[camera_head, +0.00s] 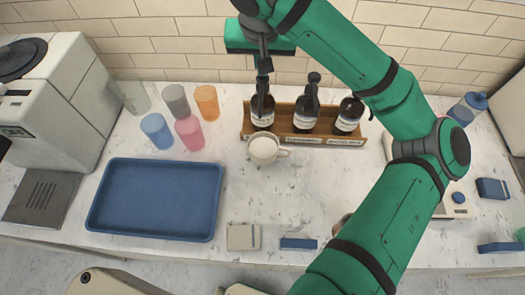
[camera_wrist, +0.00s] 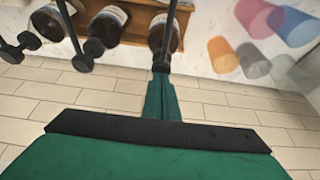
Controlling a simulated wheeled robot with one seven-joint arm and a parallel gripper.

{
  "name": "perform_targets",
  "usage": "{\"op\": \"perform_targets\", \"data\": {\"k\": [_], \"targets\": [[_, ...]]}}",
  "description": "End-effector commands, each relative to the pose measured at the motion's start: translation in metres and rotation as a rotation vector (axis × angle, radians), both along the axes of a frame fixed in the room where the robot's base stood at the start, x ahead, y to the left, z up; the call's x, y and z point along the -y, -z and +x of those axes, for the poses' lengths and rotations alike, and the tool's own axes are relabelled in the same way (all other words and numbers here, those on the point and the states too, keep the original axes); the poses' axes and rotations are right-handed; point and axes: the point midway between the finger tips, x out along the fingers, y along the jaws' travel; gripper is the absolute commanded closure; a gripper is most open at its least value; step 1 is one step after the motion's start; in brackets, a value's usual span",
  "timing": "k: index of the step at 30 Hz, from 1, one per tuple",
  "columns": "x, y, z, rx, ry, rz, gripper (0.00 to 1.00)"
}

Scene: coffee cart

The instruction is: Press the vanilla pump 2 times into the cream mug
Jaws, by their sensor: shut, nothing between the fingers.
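My gripper (camera_head: 264,68) is shut and points down over the left of three dark pump bottles. Its tips are at the top of the left bottle (camera_head: 262,115). In the wrist view the gripper (camera_wrist: 161,70) meets that bottle (camera_wrist: 165,38) and hides its pump head, so I cannot tell whether the pump is pressed. The middle bottle (camera_head: 304,118) and right bottle (camera_head: 349,115) stand beside it. The labels are too small to read, so I cannot tell which is vanilla. The cream mug (camera_head: 264,151) stands upright just in front of the left bottle, handle to the right.
The bottles stand in a wooden rack (camera_head: 372,142) near the tiled wall. Several coloured cups (camera_head: 188,132) stand to the left. A blue tray (camera_head: 155,165) lies at front left. My green arm crosses the right side and hides part of the counter.

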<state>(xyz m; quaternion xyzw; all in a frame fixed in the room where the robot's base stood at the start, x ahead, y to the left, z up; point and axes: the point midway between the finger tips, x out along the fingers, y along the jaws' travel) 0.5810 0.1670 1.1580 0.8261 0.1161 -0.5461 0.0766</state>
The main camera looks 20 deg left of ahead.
Motion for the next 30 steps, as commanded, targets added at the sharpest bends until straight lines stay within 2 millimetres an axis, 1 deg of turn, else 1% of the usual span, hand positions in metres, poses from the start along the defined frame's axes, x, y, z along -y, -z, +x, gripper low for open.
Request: {"op": "perform_targets", "data": {"k": [4,8,21,30], "targets": [[0.0,0.002,-0.001,-0.005,-0.001,-0.003,1.0],[0.0,-0.001,-0.001,-0.006,-0.002,-0.002,1.0],[0.0,-0.021,-0.001,-0.004,-0.001,-0.001,1.0],[0.0,-0.021,0.0,-0.003,-0.001,-0.001,1.0]]}}
